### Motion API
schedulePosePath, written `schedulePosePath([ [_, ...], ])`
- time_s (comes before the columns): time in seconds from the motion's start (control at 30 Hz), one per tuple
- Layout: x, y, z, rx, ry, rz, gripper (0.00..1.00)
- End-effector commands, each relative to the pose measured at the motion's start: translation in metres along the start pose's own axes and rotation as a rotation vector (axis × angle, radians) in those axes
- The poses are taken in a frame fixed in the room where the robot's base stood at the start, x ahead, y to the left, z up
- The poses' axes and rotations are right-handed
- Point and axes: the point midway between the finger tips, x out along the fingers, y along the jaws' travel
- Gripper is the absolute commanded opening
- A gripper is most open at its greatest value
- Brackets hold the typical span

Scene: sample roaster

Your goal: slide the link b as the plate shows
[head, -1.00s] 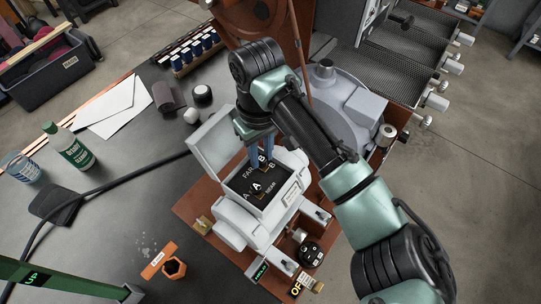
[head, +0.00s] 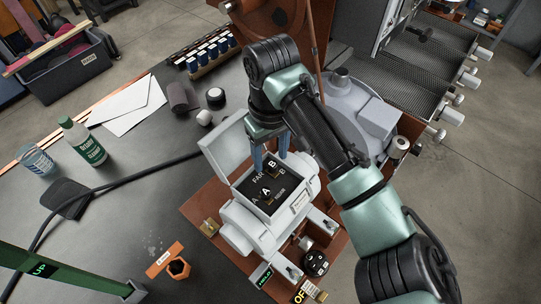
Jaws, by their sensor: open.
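A grey box with its lid raised (head: 222,149) stands on the brown base, with a black panel (head: 283,197) inside marked FAR and NEAR. A small link labelled A (head: 265,191) sits near the panel's middle. Another link labelled B (head: 272,163) sits toward the panel's far edge. My gripper (head: 271,152) points down over the far edge beside link B. Its blue fingers are apart and I see nothing held. Whether a finger touches link B I cannot tell. A plate showing the link positions cannot be made out.
A grey rounded housing (head: 358,118) stands right of the box, close to my arm.

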Motion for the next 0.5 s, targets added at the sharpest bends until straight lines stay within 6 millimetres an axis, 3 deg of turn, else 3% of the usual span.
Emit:
schedulePosePath([
  [0.33,-0.080,0.001,-0.001,-0.002,0.004,0.007,0.58],
  [0.5,-0.104,0.001,0.000,0.000,0.003,0.005,0.58],
])
